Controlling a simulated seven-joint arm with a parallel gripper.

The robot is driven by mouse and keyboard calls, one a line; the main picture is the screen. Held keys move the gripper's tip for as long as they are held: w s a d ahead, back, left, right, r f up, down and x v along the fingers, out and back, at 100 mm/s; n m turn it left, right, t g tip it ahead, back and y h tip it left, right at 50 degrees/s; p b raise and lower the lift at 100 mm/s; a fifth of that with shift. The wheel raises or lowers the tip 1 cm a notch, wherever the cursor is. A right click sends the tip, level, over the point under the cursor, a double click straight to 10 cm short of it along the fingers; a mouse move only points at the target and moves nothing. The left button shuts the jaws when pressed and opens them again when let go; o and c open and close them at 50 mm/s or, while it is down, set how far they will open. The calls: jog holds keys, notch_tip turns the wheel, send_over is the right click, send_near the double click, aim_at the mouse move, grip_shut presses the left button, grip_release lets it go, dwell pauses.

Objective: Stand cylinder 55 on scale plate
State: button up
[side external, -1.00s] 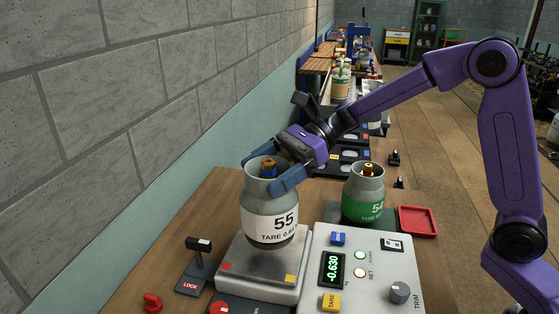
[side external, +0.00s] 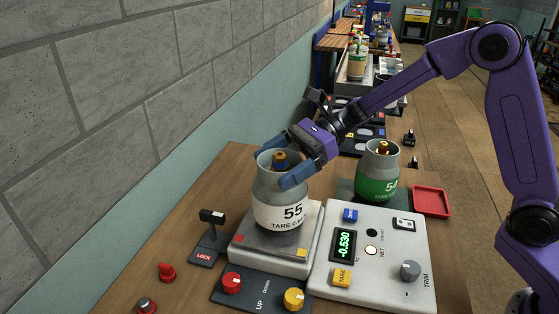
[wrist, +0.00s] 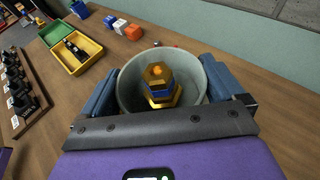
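Cylinder 55 (side external: 281,207) is grey with a white label band and stands upright over the metal scale plate (side external: 247,243). Its base is at the plate surface; I cannot tell for sure whether it bears fully on it. My gripper (side external: 282,170) has its blue fingers on either side of the cylinder's collar. In the wrist view the fingers (wrist: 160,88) press against both sides of the round collar (wrist: 128,90), with the brass valve (wrist: 159,84) inside it.
A green-banded cylinder (side external: 377,175) stands behind the control panel (side external: 385,262), beside a red tray (side external: 431,202). A LOCK lever (side external: 210,235) is left of the scale, and red and yellow knobs (side external: 293,298) are in front. The wall runs along the left.

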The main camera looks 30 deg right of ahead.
jog(key=shift+r, duration=0.25)
jog(key=v, duration=1.2)
jog(key=s+f+n+g+h, duration=0.2)
jog(key=s+f+n+h, duration=0.15)
jog(key=s+n, duration=0.4)
jog(key=s+f+n+g+h, duration=0.2)
jog(key=s+n+h, duration=0.25)
jog(key=s, duration=0.65)
jog(key=s+d+f+n+t+h, duration=0.2)
jog(key=s+d+n, duration=0.3)
jog(key=n, duration=0.4)
jog(key=s+d+f+n+t+h, duration=0.2)
jog(key=s+d+n, duration=0.3)
jog(key=n, duration=0.4)
jog(key=shift+s+d+f+n+h, duration=0.15)
jog(key=shift+s+f+n+h, duration=0.15)
jog(key=shift+s+h, duration=0.55)
